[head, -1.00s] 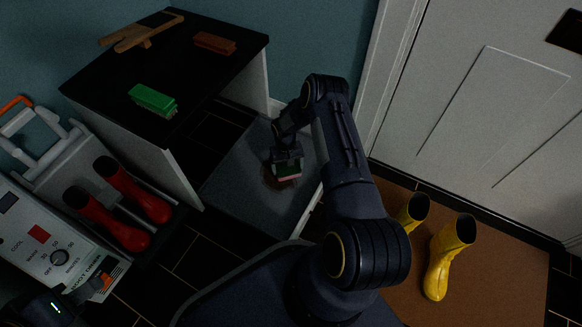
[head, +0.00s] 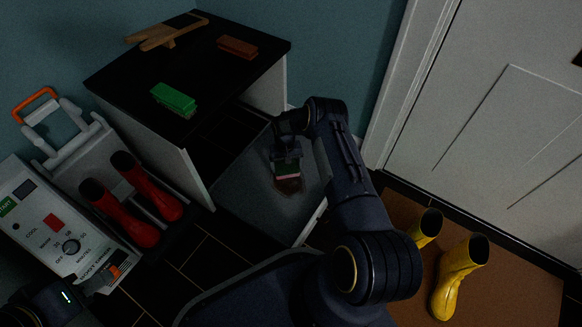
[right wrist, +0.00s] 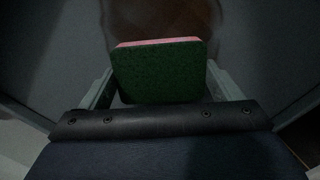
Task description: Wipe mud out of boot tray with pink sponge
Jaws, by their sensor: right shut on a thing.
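My right gripper (head: 287,170) is down in the tray, shut on the pink sponge (head: 288,178). The right wrist view shows the sponge's dark green face (right wrist: 160,72) and a thin pink edge between the fingers. A brown mud patch (head: 292,187) shows around the sponge; in the right wrist view the mud (right wrist: 165,18) lies just beyond it. The sponge hides part of the mud. My left gripper (head: 100,280) is at the lower left, by the boot dryer; its jaws are unclear.
The bench (head: 215,75) holds a green brush (head: 174,98), a brown brush (head: 237,47) and a wooden boot jack (head: 165,32). Red boots (head: 130,210) stand beside the boot dryer (head: 45,215). Yellow boots (head: 458,275) stand on a brown mat (head: 520,285) near the door.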

